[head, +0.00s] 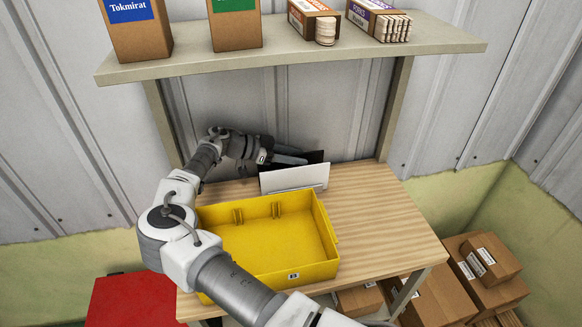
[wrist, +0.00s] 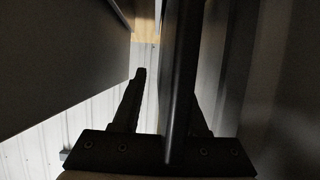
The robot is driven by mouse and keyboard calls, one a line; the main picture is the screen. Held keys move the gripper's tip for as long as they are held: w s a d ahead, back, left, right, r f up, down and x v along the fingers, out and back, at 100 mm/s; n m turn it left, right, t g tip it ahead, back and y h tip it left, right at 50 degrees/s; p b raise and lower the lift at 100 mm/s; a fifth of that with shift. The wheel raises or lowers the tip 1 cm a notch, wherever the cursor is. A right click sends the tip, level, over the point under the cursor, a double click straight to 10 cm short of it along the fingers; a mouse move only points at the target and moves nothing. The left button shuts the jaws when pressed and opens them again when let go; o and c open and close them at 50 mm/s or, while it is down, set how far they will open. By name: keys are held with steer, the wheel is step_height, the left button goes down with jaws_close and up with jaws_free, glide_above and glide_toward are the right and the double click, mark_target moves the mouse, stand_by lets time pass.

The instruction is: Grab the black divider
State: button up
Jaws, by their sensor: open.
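The black divider (head: 316,157) stands at the back of the wooden table, mostly hidden behind a white divider (head: 295,177) and my gripper. My gripper (head: 290,158) reaches in from the left at the top edges of the dividers. In the wrist view, my gripper (wrist: 166,98) is open. A dark upright panel (wrist: 182,75), which looks like the black divider, runs edge-on between the two fingers. The right finger is partly hidden behind it. I cannot tell whether either finger touches it.
A yellow bin (head: 270,245) sits empty on the table in front of the dividers. A shelf (head: 290,53) with several boxes hangs above my arm. The metal wall is close behind. The table's right side (head: 380,220) is clear. Cardboard boxes (head: 485,260) are stacked at lower right.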

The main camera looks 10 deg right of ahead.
steer(key=shift+d+f, duration=0.15)
steer(key=shift+d, duration=0.25)
jaws_close()
